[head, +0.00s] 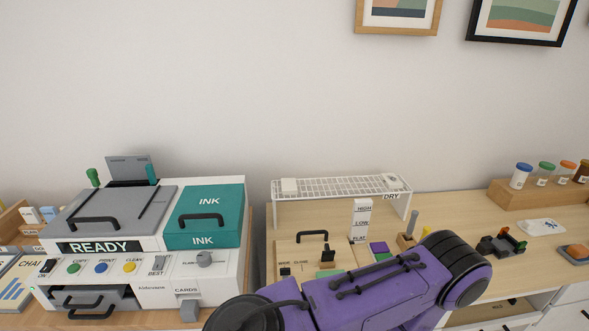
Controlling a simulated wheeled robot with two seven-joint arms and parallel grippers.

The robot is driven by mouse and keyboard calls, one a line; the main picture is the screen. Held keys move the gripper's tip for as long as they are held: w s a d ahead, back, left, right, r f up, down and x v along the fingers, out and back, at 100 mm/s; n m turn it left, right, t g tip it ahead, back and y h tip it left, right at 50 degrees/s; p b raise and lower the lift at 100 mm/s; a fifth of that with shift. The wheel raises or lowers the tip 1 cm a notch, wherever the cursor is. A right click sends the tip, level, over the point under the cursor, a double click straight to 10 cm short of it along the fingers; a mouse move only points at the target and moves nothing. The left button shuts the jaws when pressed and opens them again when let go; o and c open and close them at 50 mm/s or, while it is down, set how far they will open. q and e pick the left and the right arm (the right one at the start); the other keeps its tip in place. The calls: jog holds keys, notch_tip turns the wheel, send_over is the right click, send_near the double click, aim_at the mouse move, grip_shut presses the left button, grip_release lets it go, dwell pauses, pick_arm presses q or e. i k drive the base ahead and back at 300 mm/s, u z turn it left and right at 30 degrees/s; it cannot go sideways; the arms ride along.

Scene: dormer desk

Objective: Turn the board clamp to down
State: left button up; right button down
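A light wooden board (290,250) with a black handle (312,236) lies on the desk below the white drying rack. A small dark upright piece (327,255) stands on the board beside small printed labels that I cannot read surely. It may be the board clamp, but its setting cannot be told. A white post (361,221) marked HIGH, LOW and FLAT stands at the board's right. My purple arm crosses the front of the board and hides its lower part. Neither of my grippers shows.
A printer (120,225) marked READY, with a teal INK lid (206,213), stands at the left. The white wire rack (340,187) stands behind the board. A small dark holder (500,245) and a wooden jar stand (540,197) are at the right. Some desk behind my arm is bare.

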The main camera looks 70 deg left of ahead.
aim_at(326, 255)
jog(key=k, duration=0.35)
jog(key=u, duration=0.85)
